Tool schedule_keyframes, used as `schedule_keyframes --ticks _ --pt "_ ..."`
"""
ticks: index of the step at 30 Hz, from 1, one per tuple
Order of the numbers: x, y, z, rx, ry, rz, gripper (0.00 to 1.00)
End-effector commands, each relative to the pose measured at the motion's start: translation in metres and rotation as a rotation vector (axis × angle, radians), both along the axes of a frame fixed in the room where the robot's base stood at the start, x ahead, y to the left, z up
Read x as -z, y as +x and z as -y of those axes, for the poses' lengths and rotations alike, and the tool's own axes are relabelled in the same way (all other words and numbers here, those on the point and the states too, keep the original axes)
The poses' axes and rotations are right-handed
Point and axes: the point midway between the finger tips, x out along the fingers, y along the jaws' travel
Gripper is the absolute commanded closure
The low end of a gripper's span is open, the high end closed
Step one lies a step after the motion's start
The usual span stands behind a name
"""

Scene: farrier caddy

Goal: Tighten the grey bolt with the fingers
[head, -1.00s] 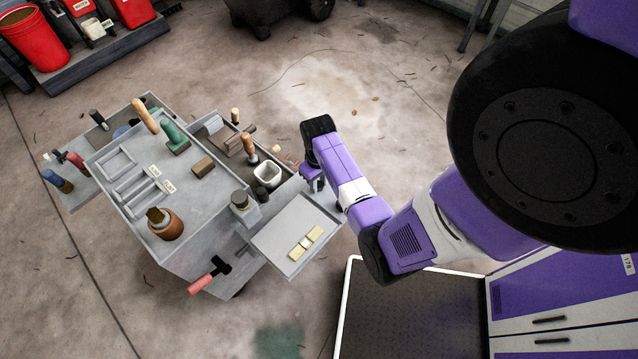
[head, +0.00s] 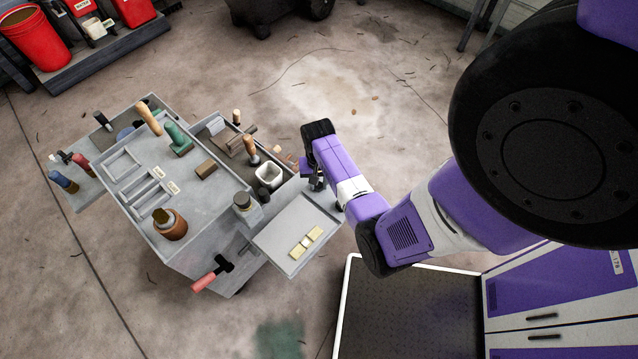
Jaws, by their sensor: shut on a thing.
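My gripper (head: 314,183) points down at the right end of the grey tool caddy (head: 215,190), beside the raised side tray (head: 325,208). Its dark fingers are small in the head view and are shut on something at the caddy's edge. The grey bolt is not distinctly visible; the fingers and wrist cover that spot. I cannot tell how far the bolt is screwed in.
The caddy top holds a wooden-handled tool (head: 149,118), a green-handled brush (head: 179,138) and a brown pot (head: 170,224). A white cup (head: 269,174) stands near my gripper. A red-handled hammer (head: 212,274) hangs at the front.

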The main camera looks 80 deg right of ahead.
Motion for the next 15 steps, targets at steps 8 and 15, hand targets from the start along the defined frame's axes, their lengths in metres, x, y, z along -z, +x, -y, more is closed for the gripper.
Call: schedule_keyframes --ticks 8,15 --pt "0.0023 -0.0012 -0.001 0.108 0.002 -0.001 1.0" --pt "0.0026 -0.0013 -0.0012 0.106 0.002 -0.001 1.0"
